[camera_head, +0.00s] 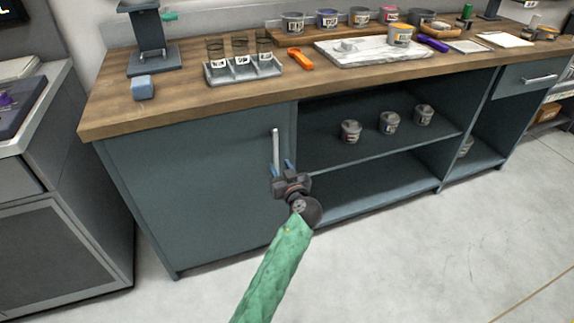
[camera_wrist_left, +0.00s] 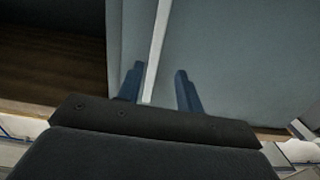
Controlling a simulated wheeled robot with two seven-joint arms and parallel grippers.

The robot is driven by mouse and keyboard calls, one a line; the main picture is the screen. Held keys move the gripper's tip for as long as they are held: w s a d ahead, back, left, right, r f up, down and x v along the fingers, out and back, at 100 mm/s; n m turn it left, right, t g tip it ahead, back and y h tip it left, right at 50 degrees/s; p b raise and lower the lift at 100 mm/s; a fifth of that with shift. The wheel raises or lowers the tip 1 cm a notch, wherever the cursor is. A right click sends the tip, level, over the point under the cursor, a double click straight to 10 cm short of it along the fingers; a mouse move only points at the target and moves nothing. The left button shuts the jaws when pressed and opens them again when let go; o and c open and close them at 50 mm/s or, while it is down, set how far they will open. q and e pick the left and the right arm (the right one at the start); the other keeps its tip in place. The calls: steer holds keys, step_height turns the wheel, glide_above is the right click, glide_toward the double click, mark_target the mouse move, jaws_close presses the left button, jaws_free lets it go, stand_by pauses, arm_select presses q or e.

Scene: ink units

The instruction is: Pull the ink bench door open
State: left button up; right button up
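The ink bench door (camera_head: 195,195) is a grey-blue panel at the left of the bench, and it looks closed. Its pale vertical bar handle (camera_head: 276,148) is near the door's right edge. My left gripper (camera_head: 279,167) is at the lower part of the handle, with its fingers pointing at the door. In the left wrist view the blue fingers (camera_wrist_left: 163,82) are apart, and the handle (camera_wrist_left: 156,45) runs between them, closer to the left finger. A gap shows between the handle and the right finger. My right gripper is in neither view.
Right of the door are open shelves (camera_head: 375,175) with several small ink tins. The wooden top (camera_head: 190,92) carries a jar rack (camera_head: 243,70), an orange tool (camera_head: 300,59) and a marble slab (camera_head: 375,50). A grey cabinet (camera_head: 65,225) stands at left. The floor in front (camera_head: 430,260) is clear.

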mark_target(276, 151)
arm_select(q)
steer(key=shift+d+r+p+x, duration=0.15)
steer(key=shift+r+x, duration=0.1)
steer(key=shift+x, duration=1)
steer(key=shift+d+r+p+x, duration=0.1)
steer(key=shift+r+x, duration=0.15)
steer(key=shift+x, duration=1)
steer(key=shift+d+r+p+x, duration=0.15)
steer(key=shift+r+x, duration=0.1)
steer(key=shift+x, duration=1.05)
steer(key=shift+w, duration=0.15)
jaws_close()
